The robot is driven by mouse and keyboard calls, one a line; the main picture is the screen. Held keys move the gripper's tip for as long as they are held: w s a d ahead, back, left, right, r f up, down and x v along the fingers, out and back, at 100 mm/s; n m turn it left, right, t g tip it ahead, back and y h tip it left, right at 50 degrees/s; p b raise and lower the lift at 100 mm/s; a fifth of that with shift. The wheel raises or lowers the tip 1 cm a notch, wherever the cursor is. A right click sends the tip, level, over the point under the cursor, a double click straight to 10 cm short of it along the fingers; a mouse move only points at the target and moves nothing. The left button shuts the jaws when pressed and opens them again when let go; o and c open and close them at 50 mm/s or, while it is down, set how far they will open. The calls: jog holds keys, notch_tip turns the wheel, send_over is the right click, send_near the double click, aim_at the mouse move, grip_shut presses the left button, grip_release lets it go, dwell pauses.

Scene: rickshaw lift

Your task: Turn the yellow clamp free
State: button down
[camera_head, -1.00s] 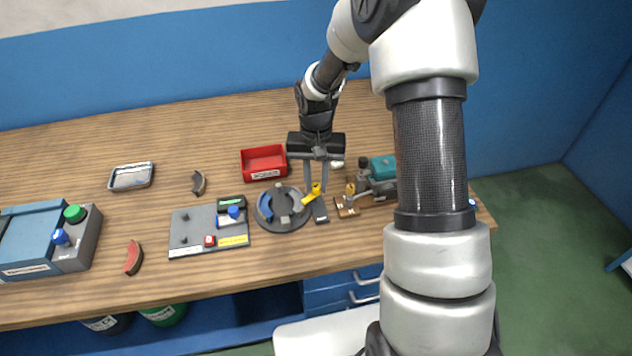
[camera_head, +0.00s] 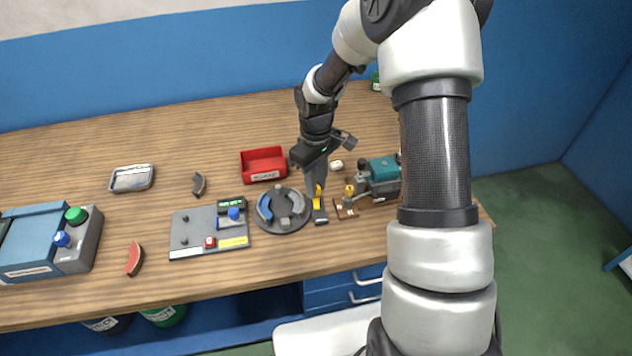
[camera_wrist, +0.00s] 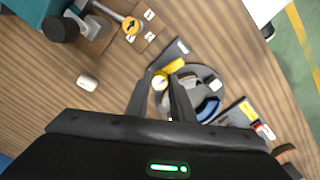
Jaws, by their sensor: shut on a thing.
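The yellow clamp (camera_head: 318,191) stands on a small dark base plate (camera_head: 320,214) just right of a round dark disc (camera_head: 283,224). In the wrist view the yellow clamp (camera_wrist: 173,67) shows between and beyond my fingertips. My gripper (camera_head: 317,182) points down at the clamp from above and behind, with its fingers shut on it. In the wrist view my gripper (camera_wrist: 164,82) has its two fingers a little apart around the clamp's near end. The exact contact is partly hidden by the fingers. The clamp's yellow arm lies along the base plate, beside the disc.
The disc carries a blue curved piece (camera_head: 265,208) and grey ones. A red bin (camera_head: 263,164) stands behind it. A teal machine (camera_head: 384,170) and a small wooden block (camera_head: 345,208) are close on the right. A grey control panel (camera_head: 209,230) lies to the left.

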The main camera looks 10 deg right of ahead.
jog(key=shift+r+n, duration=0.1)
jog(key=shift+n, duration=0.8)
jog(key=c, duration=1.5)
grip_release()
jog(key=shift+c, duration=0.2)
notch_tip(320, 180, up, 17)
jog(key=p, duration=0.1)
jog(key=shift+r, duration=0.15)
